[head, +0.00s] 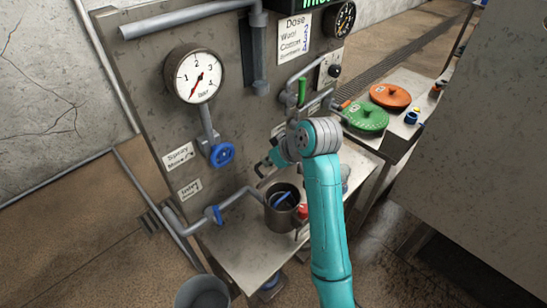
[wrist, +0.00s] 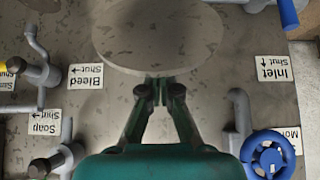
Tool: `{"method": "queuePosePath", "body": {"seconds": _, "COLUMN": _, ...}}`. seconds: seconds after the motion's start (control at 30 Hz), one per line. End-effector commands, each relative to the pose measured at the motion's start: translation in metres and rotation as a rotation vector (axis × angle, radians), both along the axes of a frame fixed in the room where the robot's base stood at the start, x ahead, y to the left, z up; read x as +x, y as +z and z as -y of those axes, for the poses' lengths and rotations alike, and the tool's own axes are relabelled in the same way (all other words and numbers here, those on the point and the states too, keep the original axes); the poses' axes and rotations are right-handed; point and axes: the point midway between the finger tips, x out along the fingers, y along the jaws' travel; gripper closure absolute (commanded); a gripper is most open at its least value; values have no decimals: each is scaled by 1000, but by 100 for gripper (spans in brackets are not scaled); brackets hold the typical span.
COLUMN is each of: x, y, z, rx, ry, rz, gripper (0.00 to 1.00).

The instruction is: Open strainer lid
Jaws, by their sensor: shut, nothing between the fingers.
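The strainer (head: 279,218) is a grey round pot by the panel in the head view. Its top shows a dark inside with a blue part in it. In the wrist view a round grey plate (wrist: 158,35), which looks like the lid, lies just beyond my fingertips. Whether they touch it I cannot tell. My gripper (wrist: 160,84) is shut and empty in front of the panel. In the head view my gripper (head: 265,166) is small, above the pot and partly hidden by my wrist.
A blue valve wheel (head: 222,155) and a gauge (head: 194,75) are on the panel (head: 140,80). A red knob (head: 303,211) is beside the pot. Green (head: 365,115) and orange (head: 390,96) discs lie on the side table. A bucket (head: 203,292) stands in front.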

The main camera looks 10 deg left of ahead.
Motion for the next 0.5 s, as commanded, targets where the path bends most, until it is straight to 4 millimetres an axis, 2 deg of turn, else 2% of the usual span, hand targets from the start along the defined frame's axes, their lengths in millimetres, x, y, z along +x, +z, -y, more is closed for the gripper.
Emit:
{"method": "queuePosePath", "body": {"seconds": 0.33, "x": 1, "y": -1, "z": -1, "rx": 0, "ry": 0, "rz": 0, "gripper": 100}}
{"method": "queuePosePath", "body": {"seconds": 0.5, "x": 15, "y": 0, "z": -20, "rx": 0, "ry": 3, "rz": 0, "gripper": 100}}
